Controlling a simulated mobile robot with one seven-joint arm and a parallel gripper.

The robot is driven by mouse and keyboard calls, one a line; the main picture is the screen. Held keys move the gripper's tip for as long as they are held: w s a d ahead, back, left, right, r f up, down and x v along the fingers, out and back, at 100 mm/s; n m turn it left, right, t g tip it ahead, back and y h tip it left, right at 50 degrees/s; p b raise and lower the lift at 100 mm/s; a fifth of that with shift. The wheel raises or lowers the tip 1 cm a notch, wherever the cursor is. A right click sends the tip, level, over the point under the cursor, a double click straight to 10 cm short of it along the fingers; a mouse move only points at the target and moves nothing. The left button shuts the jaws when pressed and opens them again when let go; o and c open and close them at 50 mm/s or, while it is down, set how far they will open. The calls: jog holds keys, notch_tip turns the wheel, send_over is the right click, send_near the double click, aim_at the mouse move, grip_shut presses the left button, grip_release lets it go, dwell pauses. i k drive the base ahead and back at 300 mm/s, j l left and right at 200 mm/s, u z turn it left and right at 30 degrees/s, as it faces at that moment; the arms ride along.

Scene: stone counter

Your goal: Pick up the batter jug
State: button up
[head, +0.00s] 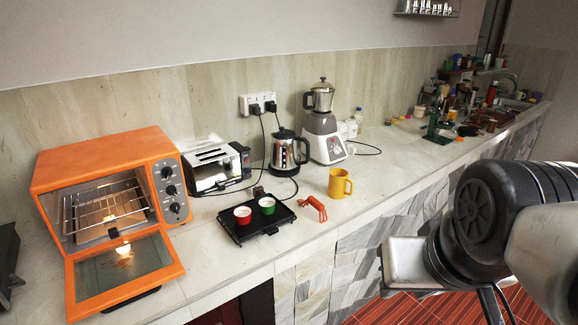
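A yellow jug (339,184) with a handle on its right side stands upright on the stone counter near its front edge. It is the only jug-like thing I can make out clearly, so I take it as the batter jug. My arm is at the lower right, in front of the counter. The pale block at its end, my gripper (404,264), is below and to the right of the jug, well apart from it. Its fingers cannot be made out, so its opening is not shown.
An orange whisk-like tool (315,207) lies just left of the jug. A black griddle (254,221) holds a red cup (242,215) and a green cup (267,205). A kettle (286,152) and blender (324,127) stand behind. Counter right of the jug is clear.

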aim_at(338, 179)
jog(key=i+l+u, duration=0.1)
jog(key=u, duration=0.35)
jog(key=i+l+u, duration=0.2)
jog(key=u, duration=0.25)
jog(key=i+l+u, duration=0.1)
jog(key=l+u, duration=0.15)
jog(key=u, duration=0.2)
jog(key=i+l+u, duration=0.15)
jog(key=l, duration=0.2)
jog(key=l+u, duration=0.1)
jog(key=l, duration=0.25)
jog(key=i+l+u, duration=0.15)
jog(key=l, duration=0.25)
jog(key=i+l, duration=0.1)
jog(key=l, duration=1.05)
jog(key=i+u, duration=0.05)
jog(key=i, duration=0.05)
